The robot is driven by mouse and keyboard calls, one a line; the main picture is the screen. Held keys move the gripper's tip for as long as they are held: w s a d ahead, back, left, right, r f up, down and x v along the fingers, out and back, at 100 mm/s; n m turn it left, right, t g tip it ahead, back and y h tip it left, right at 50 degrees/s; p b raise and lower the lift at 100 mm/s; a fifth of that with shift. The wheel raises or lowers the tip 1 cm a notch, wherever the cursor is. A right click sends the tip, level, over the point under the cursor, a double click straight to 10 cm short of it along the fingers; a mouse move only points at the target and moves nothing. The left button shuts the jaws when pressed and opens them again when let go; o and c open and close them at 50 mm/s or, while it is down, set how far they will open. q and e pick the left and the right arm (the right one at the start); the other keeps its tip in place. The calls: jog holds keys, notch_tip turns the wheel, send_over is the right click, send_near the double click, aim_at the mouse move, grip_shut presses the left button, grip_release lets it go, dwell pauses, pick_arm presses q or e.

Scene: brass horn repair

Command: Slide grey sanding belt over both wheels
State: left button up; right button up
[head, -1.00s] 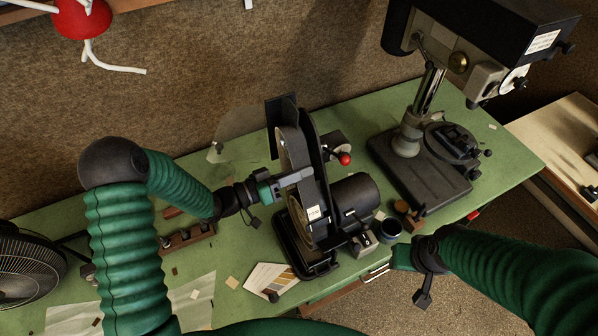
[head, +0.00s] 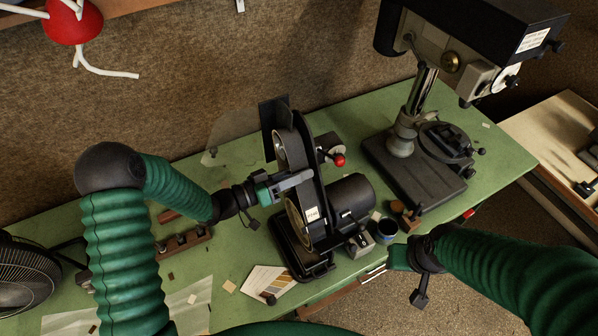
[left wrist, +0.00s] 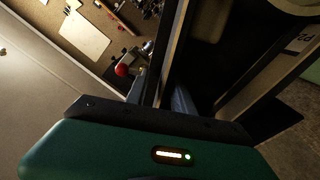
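The belt sander (head: 345,205) stands mid-bench. The sanding belt (head: 313,178), a dark grey loop with a white label, runs around the sander's two wheels, the upper wheel (head: 279,150) and the lower wheel (head: 294,218). The wheels' left faces show; I cannot tell whether the belt is fully seated. My left gripper (head: 300,180) reaches in from the left at mid-height of the belt. In the left wrist view its fingers (left wrist: 162,98) stand either side of the belt's edge and look shut on it. My right gripper (head: 390,258) is low right of the sander; its fingers are unclear.
A drill press (head: 415,165) stands at the right of the green bench (head: 240,160). A dark cup (head: 387,230) and small blocks sit near the front edge. A red knob (head: 339,160) is behind the sander. A fan (head: 25,280) stands at far left.

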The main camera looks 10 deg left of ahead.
pick_arm(q)
jog(key=v, duration=0.7)
jog(key=shift+p, duration=0.45)
dwell(0.4)
